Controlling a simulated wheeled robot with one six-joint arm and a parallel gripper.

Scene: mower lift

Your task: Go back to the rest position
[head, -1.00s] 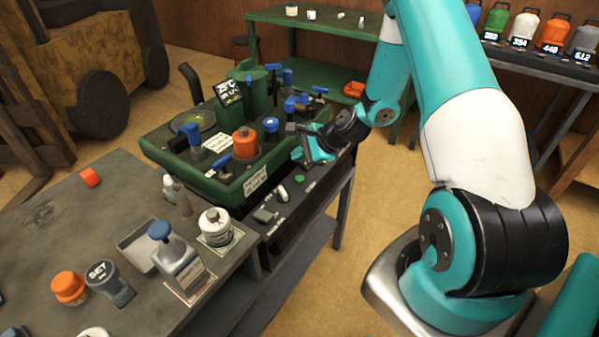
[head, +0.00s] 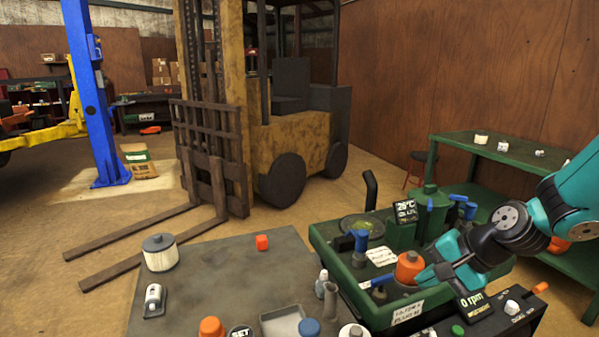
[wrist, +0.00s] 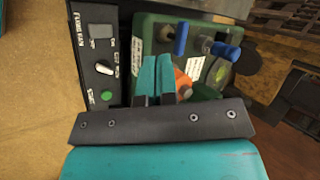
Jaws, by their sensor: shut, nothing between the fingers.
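My gripper (head: 433,277) is shut and empty. In the head view it is at the front right of the green machine (head: 337,262), in front of the orange-capped part (head: 409,266). In the wrist view the closed fingertips (wrist: 155,62) point toward the green machine (wrist: 143,35) and cover part of the orange part (wrist: 184,82). I cannot tell whether the fingers touch anything. A black control panel (wrist: 101,50) with a green button (wrist: 107,95) is to the left of the fingers.
A green table (head: 520,160) is at the right.

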